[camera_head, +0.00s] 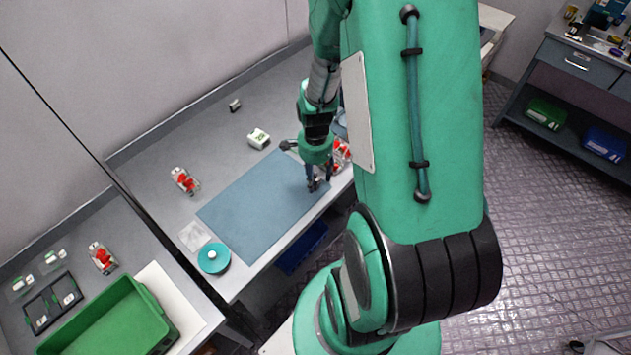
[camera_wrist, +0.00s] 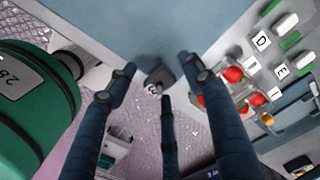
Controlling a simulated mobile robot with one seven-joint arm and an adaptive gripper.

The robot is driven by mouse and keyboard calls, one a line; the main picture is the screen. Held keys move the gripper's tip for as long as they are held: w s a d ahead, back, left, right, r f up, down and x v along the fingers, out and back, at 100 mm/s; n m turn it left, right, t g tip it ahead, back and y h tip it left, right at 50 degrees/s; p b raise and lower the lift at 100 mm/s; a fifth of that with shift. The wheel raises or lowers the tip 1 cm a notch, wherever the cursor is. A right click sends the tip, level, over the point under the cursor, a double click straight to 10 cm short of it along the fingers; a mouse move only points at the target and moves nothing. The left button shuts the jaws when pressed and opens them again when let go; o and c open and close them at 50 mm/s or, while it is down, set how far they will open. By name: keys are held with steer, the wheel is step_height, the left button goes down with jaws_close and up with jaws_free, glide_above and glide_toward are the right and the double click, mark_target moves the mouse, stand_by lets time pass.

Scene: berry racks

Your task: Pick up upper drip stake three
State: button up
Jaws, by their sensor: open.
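A small dark grey piece (camera_wrist: 160,74) with a pale label sits at the edge of the blue mat in the wrist view. The label looks like a 3 but is too small to read surely. I take it for the drip stake; most of its shape is foreshortened. My gripper (camera_wrist: 158,64) is open, its dark fingers around the piece, with gaps visible on both sides. In the head view my gripper (camera_head: 317,182) points down over the right end of the blue mat (camera_head: 255,210), and the piece is hard to make out under the fingers.
A clear box of red berries (camera_wrist: 232,75) lies close right of my fingers, beside white blocks lettered D and E. Another berry box (camera_head: 184,180), a white block (camera_head: 258,138) and a teal disc (camera_head: 214,257) stand around the mat. The mat's middle is clear.

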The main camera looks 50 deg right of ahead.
steer(key=shift+f, duration=0.7)
steer(key=shift+c, duration=0.6)
steer(key=c, duration=0.9)
